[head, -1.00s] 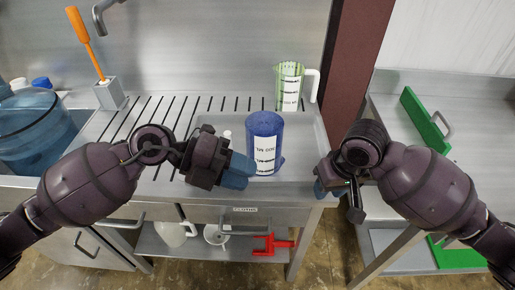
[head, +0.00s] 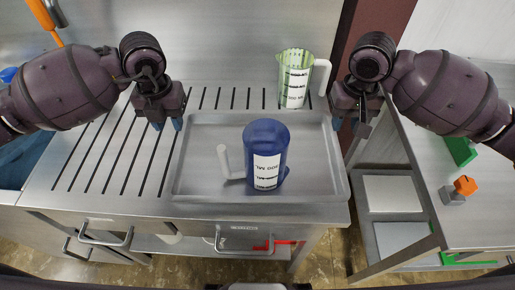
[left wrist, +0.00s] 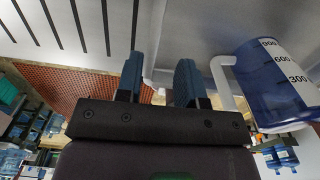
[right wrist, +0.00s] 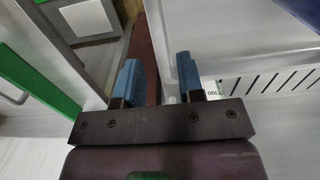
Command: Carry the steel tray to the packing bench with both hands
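The steel tray (head: 215,186) lies flat on the ribbed steel counter. In the left wrist view the left gripper (left wrist: 158,85) is open, with the jug (left wrist: 275,85) to the right. My right gripper (head: 346,124) is by the tray's back right corner. In the right wrist view it (right wrist: 160,82) is open. I cannot tell whether any finger touches the tray rim.
A green-marked clear jug (head: 294,78) stands behind the tray, close to my right gripper. A second steel bench (head: 475,215) is at the right, across a gap, with an orange-and-grey object (head: 461,190) on it. A sink with a blue container (head: 25,150) is at the left.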

